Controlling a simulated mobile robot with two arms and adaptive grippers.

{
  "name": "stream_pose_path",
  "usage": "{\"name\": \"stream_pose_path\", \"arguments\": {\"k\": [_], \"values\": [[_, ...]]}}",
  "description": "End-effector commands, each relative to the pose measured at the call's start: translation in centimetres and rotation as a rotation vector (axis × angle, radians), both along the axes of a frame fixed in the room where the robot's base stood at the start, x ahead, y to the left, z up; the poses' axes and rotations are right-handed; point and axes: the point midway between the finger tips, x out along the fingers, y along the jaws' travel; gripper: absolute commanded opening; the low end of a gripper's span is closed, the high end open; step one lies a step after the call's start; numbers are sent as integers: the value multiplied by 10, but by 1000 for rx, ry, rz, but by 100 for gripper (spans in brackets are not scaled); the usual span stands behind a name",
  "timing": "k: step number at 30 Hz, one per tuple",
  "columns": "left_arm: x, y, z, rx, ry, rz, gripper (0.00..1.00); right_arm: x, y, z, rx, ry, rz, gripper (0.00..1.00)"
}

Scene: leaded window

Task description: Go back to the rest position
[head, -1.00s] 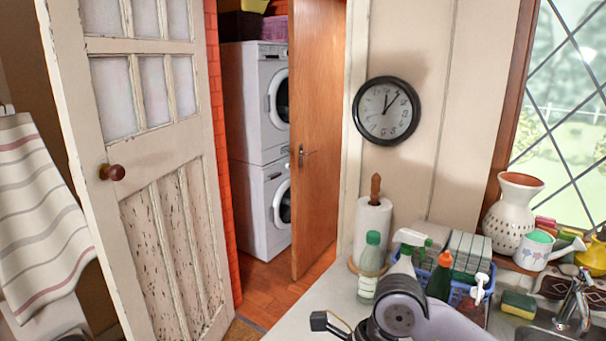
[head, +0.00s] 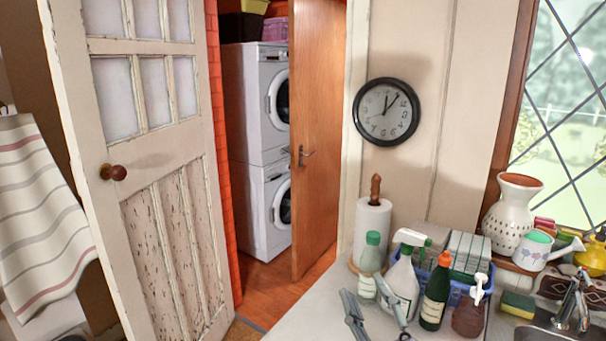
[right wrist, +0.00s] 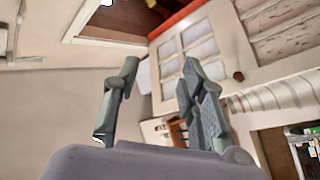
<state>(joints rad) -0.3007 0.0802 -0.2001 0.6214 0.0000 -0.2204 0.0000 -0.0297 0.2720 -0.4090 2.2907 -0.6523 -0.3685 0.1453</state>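My right gripper (head: 364,288) shows at the bottom of the head view, in front of the bottles on the counter. Its two grey fingers point up and stand apart with nothing between them. The right wrist view also shows this gripper (right wrist: 158,78) open and empty, with the paned door (right wrist: 195,55) and wall beyond it. My left gripper is in neither view.
On the counter (head: 310,318) stand a paper towel roll (head: 373,232), a white spray bottle (head: 403,280), a dark green bottle (head: 436,295) and a brown pump bottle (head: 468,318). A sponge (head: 518,304) lies by the sink. The white paned door (head: 140,190) stands open at left.

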Motion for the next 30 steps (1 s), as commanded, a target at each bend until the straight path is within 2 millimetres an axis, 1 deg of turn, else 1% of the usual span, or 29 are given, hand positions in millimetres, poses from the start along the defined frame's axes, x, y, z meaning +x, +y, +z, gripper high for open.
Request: {"name": "stream_pose_path", "arguments": {"k": [1, 2, 3, 5, 6, 8, 9, 11, 12, 14, 15, 17, 18, 23, 24, 25, 29, 30], "values": [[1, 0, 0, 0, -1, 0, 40, 0, -21, -33, 55, 140, -66, 38], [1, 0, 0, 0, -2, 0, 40, -1, -33, -53, 83, 225, -106, 38], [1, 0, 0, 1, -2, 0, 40, -5, -47, -80, 115, 336, -154, 38], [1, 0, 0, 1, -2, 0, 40, -18, -65, -120, 159, 503, -218, 38], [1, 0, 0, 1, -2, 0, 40, -30, -75, -147, 183, 614, -255, 38], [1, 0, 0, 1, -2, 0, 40, -52, -86, -184, 212, 773, -303, 38], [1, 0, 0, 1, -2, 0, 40, -69, -92, -206, 228, 873, -331, 38], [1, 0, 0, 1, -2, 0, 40, -94, -97, -232, 244, 1006, -360, 38], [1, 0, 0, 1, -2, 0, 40, -111, -100, -248, 254, 1087, -377, 38], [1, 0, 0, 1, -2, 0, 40, -134, -102, -266, 264, 1195, -395, 38], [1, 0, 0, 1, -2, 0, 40, -151, -103, -276, 268, 1264, -406, 38], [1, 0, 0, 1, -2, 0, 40, -173, -103, -289, 273, 1357, -416, 38], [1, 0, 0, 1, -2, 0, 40, -188, -103, -296, 275, 1415, -422, 38], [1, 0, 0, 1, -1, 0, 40, -247, -101, -317, 278, 1637, -436, 38], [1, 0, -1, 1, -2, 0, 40, -241, -100, -330, 275, 1637, -435, 38], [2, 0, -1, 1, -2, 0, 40, -238, -100, -339, 274, 1638, -436, 38], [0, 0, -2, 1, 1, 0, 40, -230, -99, -378, 268, 1650, -439, 38], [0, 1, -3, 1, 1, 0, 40, -229, -98, -391, 267, 1655, -440, 38]]}}
